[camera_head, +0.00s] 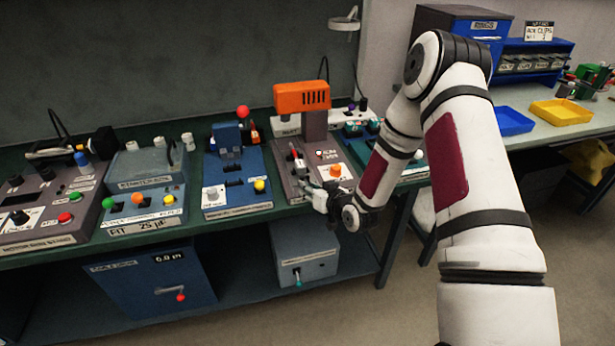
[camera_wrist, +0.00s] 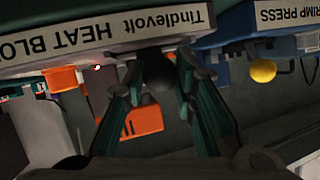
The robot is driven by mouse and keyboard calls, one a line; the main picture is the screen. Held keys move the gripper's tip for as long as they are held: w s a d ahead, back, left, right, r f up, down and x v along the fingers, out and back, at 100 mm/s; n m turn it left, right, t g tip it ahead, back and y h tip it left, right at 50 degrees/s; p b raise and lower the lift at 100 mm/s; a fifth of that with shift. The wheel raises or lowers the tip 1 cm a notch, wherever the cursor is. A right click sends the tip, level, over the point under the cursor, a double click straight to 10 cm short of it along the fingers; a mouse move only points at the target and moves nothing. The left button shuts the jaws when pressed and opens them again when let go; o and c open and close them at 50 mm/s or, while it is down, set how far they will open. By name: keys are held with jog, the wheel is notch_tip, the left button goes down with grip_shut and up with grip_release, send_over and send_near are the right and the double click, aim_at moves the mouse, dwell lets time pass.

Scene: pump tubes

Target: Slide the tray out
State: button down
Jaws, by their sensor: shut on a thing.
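The heat block unit (camera_head: 304,165) is a grey-brown device with an orange-topped column, on the green bench. Its front label (camera_wrist: 95,38) appears upside down in the wrist view and partly reads "Tindlevolt HEAT BLO". A dark round knob (camera_wrist: 157,74) shows just beyond that front edge. My gripper (camera_head: 316,192) is at the front of this unit in the head view. In the wrist view its two teal fingers (camera_wrist: 160,82) are on either side of the knob, shut on it. The tray itself is not clearly seen; my gripper and the unit hide that area.
The blue crimp press (camera_head: 235,180) stands just left, with a yellow knob (camera_wrist: 263,71). A teal-keyed device stands right, behind my arm. A grey cabinet (camera_head: 303,258) and blue cabinet (camera_head: 150,285) sit on the lower shelf. Open floor lies in front.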

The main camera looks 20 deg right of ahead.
jog(key=shift+s, duration=0.1)
jog(key=c, duration=1.3)
grip_release()
jog(key=v, duration=1.2)
